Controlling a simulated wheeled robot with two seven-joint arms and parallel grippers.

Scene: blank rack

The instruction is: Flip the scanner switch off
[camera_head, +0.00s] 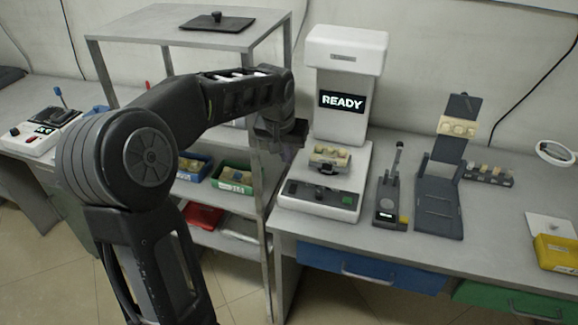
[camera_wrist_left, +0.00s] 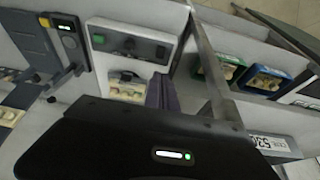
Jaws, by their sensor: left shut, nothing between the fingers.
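The scanner (camera_head: 345,50) is a white machine with a lit READY display (camera_head: 341,101). Its dark front panel (camera_head: 318,195) carries small controls and a green button (camera_head: 347,198). The panel also shows in the left wrist view (camera_wrist_left: 130,45), where a small switch (camera_wrist_left: 128,44) sits near its middle. I cannot tell the switch's position. My left gripper (camera_head: 289,152) is shut and empty, left of the scanner and above the panel's level, apart from it. In the left wrist view its fingers (camera_wrist_left: 160,92) point toward the scanner base. My right gripper is not in view.
A metal rack (camera_head: 278,60) with bins stands close to the left gripper, its post (camera_wrist_left: 207,60) beside the scanner. A sample tray (camera_head: 329,157) sits on the scanner. A lever device (camera_head: 390,198) and a dark stand (camera_head: 438,205) stand to the right.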

